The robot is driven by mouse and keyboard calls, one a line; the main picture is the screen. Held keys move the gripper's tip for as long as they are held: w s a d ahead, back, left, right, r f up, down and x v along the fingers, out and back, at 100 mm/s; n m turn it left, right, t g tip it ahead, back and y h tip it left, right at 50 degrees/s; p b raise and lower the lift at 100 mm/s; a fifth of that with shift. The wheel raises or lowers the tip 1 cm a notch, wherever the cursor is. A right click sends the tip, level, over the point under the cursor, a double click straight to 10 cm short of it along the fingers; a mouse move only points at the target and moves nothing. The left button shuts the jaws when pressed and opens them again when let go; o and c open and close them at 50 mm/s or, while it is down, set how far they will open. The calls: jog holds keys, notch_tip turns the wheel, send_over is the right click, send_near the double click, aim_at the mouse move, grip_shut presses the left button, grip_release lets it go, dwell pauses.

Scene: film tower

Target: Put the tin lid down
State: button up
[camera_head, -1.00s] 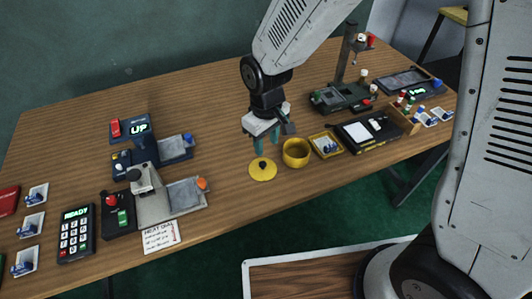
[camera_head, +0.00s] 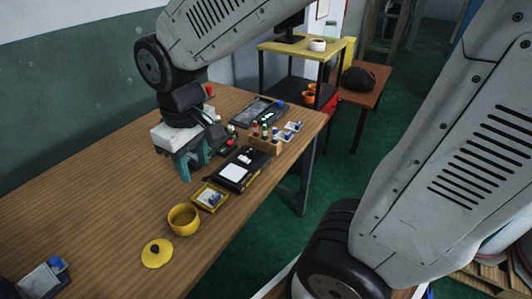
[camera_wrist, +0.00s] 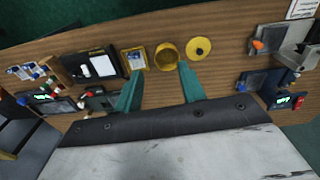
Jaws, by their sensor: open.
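The tin lid (camera_head: 157,254) is a flat yellow disc with a dark knob, lying on the wooden table near its front edge. The open yellow tin (camera_head: 184,219) stands beside it, without a lid on. In the wrist view the lid (camera_wrist: 199,47) lies just right of the tin (camera_wrist: 167,54). My gripper (camera_head: 193,170) is above the table, beyond the tin and away from the lid. Its teal fingers are apart in the wrist view (camera_wrist: 158,88), with nothing between them.
A yellow tray (camera_head: 210,197) with a small packet sits next to the tin. A black case (camera_head: 240,169), a wooden rack (camera_head: 265,142) of small bottles and a dark device (camera_head: 258,111) stand further along. The table's left part is largely bare. A yellow-topped stand (camera_head: 305,47) is behind.

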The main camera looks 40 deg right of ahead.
jog(key=s+d+r+m, duration=0.4)
jog(key=s+d, duration=0.4)
jog(key=s, duration=0.4)
jog(key=shift+s+r+t, duration=0.3)
jog(key=shift+s+r, duration=0.1)
jog(key=shift+r, duration=0.25)
